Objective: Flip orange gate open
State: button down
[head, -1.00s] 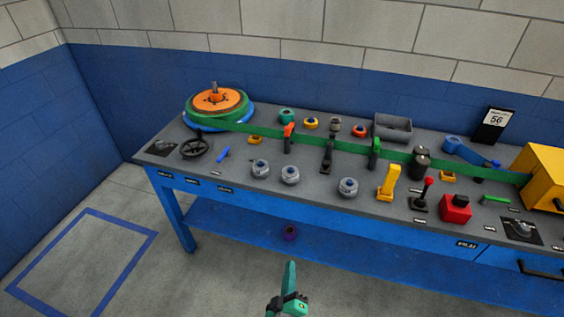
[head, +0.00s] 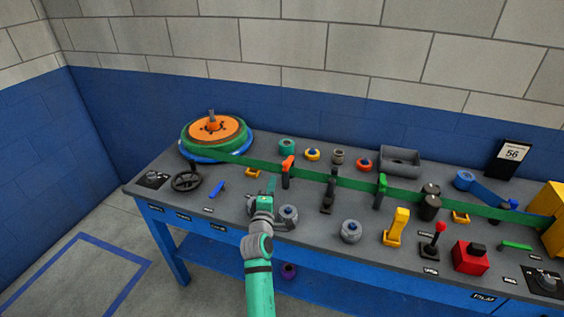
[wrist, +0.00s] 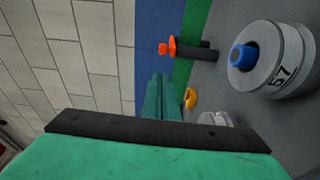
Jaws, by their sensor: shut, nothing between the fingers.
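The orange gate (head: 288,164) is an orange-topped dark post standing on the bench at the green belt, between the orange-topped reel and the middle black post. It also shows in the wrist view, with its orange end (wrist: 168,48) and dark post lying sideways in the picture. My gripper (head: 271,184) is shut and empty, over the bench just in front of and slightly left of the gate, apart from it. In the wrist view the teal fingers (wrist: 163,100) are together, pointing towards the gate's side. The gate's base is partly hard to see.
The green belt (head: 340,181) runs along the bench (head: 315,228). A grey weight (head: 289,213) stands close to the right of my gripper; it carries a blue knob in the wrist view. A black handwheel (head: 187,181) and blue lever (head: 217,188) lie to the left.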

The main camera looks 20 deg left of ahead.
send_near(289, 161)
jog(key=w+a, duration=0.1)
jog(key=w+a+r, duration=0.2)
jog(key=a, duration=0.1)
dwell(0.6)
jog(key=shift+s+d, duration=0.1)
jog(key=shift+d, duration=0.6)
jog(key=shift+s, duration=0.2)
